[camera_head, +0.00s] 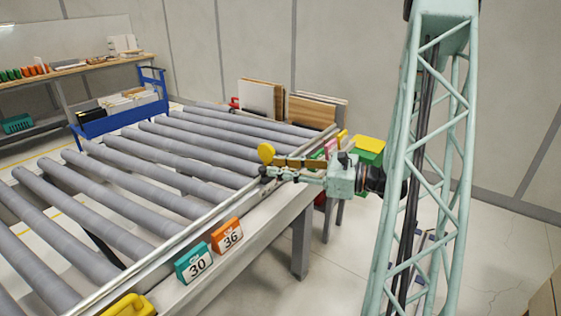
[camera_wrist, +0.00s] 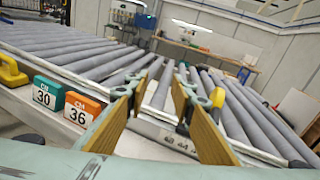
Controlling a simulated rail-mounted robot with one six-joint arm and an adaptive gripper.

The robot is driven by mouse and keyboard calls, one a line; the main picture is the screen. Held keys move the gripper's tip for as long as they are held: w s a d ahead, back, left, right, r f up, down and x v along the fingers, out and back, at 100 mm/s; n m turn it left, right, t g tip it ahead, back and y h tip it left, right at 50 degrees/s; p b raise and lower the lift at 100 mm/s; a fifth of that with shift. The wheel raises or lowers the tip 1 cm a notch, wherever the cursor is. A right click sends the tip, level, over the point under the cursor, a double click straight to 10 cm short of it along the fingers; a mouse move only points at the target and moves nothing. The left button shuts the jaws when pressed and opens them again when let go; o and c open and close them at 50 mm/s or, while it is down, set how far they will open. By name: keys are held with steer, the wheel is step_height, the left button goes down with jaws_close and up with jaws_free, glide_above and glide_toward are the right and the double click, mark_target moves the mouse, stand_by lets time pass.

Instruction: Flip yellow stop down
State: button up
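A yellow stop (camera_head: 266,152) with a rounded head stands up at the roller table's front rail, at the tip of my gripper (camera_head: 269,170). In the wrist view the yellow piece (camera_wrist: 217,97) shows just right of the right finger, partly hidden by it. My gripper (camera_wrist: 161,92) is open, its two brown-sided fingers well apart with nothing held between them. The yellow head is outside the finger gap; I cannot tell whether a finger touches it. A second yellow piece (camera_head: 125,306) lies low at the near end of the rail and shows at the wrist view's left edge (camera_wrist: 11,72).
A teal block marked 30 (camera_head: 194,263) and an orange block marked 36 (camera_head: 227,236) stand along the front ledge. Grey rollers (camera_head: 150,165) fill the table. Boards (camera_head: 262,98) lean behind it. A blue cart (camera_head: 120,115) stands beyond.

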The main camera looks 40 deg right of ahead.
steer(key=s+d+f+m+t+h, duration=0.1)
steer(key=d+f+m+h, duration=0.1)
steer(key=d, duration=0.4)
steer(key=s+d+f+m+t+h, duration=0.1)
steer(key=s+d+f+m+h, duration=0.1)
steer(key=d, duration=0.4)
steer(key=shift+s+d+f+m, duration=0.15)
steer(key=shift+f+m, duration=0.25)
steer(key=shift+f, duration=0.4)
steer(key=b, duration=0.2)
glide_toward(269, 160)
steer(key=shift+w+r, duration=0.2)
steer(key=shift+w, duration=0.8)
steer(key=shift+w+r, duration=0.2)
steer(key=shift+w, duration=0.75)
steer(key=shift+w+r, duration=0.2)
steer(key=shift+w, duration=0.8)
steer(key=shift+c, duration=0.5)
jaws_close()
